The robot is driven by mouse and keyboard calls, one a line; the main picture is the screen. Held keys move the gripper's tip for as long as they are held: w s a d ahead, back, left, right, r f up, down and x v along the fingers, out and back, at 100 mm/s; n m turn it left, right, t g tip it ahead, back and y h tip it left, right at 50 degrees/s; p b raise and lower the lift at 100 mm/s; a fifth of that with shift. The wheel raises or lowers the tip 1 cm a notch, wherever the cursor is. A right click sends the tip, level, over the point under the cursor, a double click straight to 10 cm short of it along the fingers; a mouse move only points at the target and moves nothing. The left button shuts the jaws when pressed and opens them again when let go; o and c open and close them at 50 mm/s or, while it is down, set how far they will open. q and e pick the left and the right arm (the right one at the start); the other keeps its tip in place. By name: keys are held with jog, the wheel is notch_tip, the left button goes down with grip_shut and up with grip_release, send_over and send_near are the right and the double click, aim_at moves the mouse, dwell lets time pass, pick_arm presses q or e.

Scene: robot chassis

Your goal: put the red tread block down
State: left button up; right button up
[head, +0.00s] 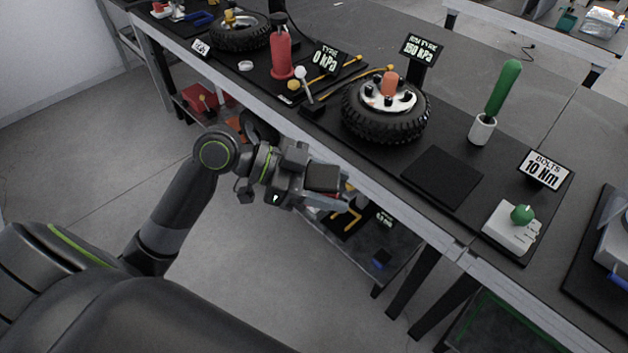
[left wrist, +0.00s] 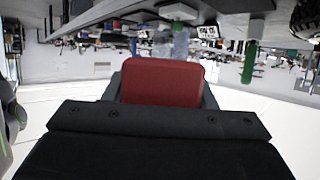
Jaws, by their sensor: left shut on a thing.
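The red tread block (left wrist: 163,82) shows in the left wrist view as a dull red slab with rounded upper corners. It sits between the dark fingers of my left gripper (head: 328,192), which is shut on it. In the head view the gripper is in front of the bench's near edge, over the gap above the lower shelf, and mostly hides the block. The block is held off the bench and touches no surface that I can see. My right gripper is not in view.
A wheel with a black tyre (head: 386,110) lies on the bench. A bare dark pad (head: 442,177) is to its right, before a green-handled tool (head: 503,88) in a white holder. A white box with a green knob (head: 512,230) stands further right. The bench edge is close.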

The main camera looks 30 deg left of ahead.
pick_arm(q)
jog(key=d+r+m+g, duration=0.4)
jog(key=d+m+g, duration=0.15)
jog(key=d, duration=0.35)
jog(key=s+a+r+n+t, duration=0.2)
jog(key=a+r+n+t, duration=0.1)
jog(key=a+r+n, duration=0.1)
jog(key=shift+a+r+t+h, duration=0.3)
jog(key=shift+r+t, duration=0.05)
jog(key=shift+r, duration=0.3)
